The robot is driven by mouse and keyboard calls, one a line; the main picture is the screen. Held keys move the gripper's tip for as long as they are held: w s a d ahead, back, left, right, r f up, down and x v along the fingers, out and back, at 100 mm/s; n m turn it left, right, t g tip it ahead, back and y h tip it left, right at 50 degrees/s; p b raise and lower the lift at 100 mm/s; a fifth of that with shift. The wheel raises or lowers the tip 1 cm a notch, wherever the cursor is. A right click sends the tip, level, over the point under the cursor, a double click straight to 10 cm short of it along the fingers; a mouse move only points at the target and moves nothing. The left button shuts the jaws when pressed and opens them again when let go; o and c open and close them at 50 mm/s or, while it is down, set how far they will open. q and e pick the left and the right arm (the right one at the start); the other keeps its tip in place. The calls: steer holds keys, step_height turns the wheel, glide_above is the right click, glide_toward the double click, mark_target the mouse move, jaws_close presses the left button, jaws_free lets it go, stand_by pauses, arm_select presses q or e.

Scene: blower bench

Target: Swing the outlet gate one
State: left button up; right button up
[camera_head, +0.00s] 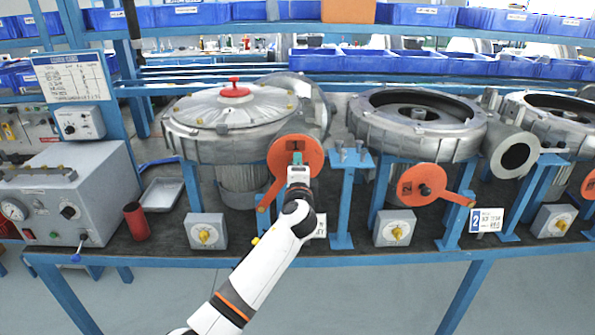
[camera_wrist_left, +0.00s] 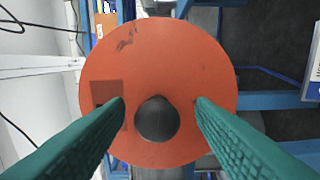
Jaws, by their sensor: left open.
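The outlet gate one is an orange disc (camera_head: 283,149) on the front of the first blower (camera_head: 235,112), with an orange arm reaching down and left from it. My right gripper is not in view.
A second orange gate (camera_head: 422,186) sits on the middle blower (camera_head: 415,118). Grey boxes with yellow knobs (camera_head: 206,231) stand along the bench front. A grey control unit (camera_head: 68,195), a red cylinder (camera_head: 137,222) and a metal tray (camera_head: 162,195) are at left.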

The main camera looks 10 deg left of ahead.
arm_select(q)
steer(key=b+v, duration=0.2)
steer(key=v, duration=1)
step_height(320, 180, down, 22)
steer(key=g+h, duration=0.2)
steer(key=g, duration=0.2)
steer(key=s+a+f+n+g, duration=0.15)
steer(key=s+f, duration=0.25)
steer(key=f, duration=0.4)
steer(key=s+a+f+n+g+h, duration=0.1)
steer(key=s+f+g, duration=0.1)
steer(key=s+f, duration=0.35)
steer(key=s+a+f+n+g, duration=0.1)
steer(key=s+f+g, duration=0.15)
steer(key=f, duration=0.75)
steer(key=s+a+f+n+g, duration=0.2)
steer(key=s+f, duration=0.6)
steer(key=s, duration=0.2)
steer(key=s+a+f+n+g, duration=0.1)
steer(key=s+a+f+n, duration=0.15)
steer(key=s+f, duration=0.6)
steer(key=s+a+f+n+g, duration=0.1)
steer(key=s+f+n, duration=0.1)
steer(key=s, duration=1)
steer(key=s+a+f+n+g+h, duration=0.1)
steer(key=s+a+f+n+g, duration=0.1)
steer(key=s, duration=1)
steer(key=shift+s+f+n+g, duration=0.3)
steer(key=shift+s+f+n, duration=0.15)
steer(key=shift+f, duration=0.2)
